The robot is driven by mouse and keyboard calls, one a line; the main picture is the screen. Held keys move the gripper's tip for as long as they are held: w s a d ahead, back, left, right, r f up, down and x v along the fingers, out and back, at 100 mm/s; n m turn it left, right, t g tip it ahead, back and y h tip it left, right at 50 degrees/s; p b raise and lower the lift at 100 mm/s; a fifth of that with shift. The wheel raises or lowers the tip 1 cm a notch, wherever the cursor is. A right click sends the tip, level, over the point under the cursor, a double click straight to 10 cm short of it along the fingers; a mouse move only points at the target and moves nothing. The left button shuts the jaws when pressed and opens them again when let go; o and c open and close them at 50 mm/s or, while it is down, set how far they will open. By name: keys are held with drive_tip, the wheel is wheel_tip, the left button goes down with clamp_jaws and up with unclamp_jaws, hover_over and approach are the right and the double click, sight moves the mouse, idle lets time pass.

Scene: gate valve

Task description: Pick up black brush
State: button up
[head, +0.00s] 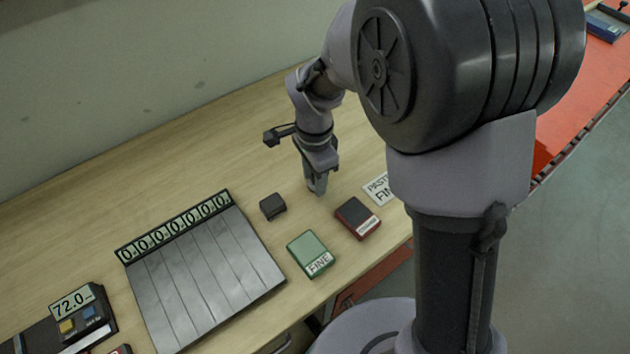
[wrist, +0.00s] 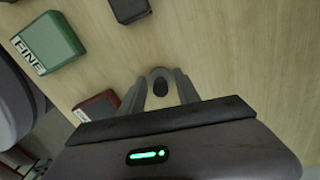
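My gripper (head: 317,188) points down over the bench, right of a small dark block (head: 272,206). In the wrist view its two fingers (wrist: 160,76) stand apart. A small dark, oval-ended thing (wrist: 160,86) shows between them, with gaps on both sides. It may be the black brush seen end-on, but I cannot tell for sure. In the head view the fingers hide it. The small dark block also shows at the top of the wrist view (wrist: 130,8), clear of the fingers.
A green block marked FINE (head: 311,254) and a dark red-edged block (head: 357,218) lie near the front edge. A label card (head: 380,188) is partly behind my arm. A grey slatted tray (head: 205,275) and a 72.0 display unit (head: 82,318) are left. The back is clear.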

clamp_jaws()
drive_tip(key=shift+r, duration=0.5)
drive_tip(key=r+p, duration=0.1)
drive_tip(key=r, duration=0.1)
drive_tip(key=shift+s+r+p, duration=0.4)
drive_tip(key=r+p, duration=0.1)
hover_over(323, 249)
drive_tip(key=shift+r, duration=0.1)
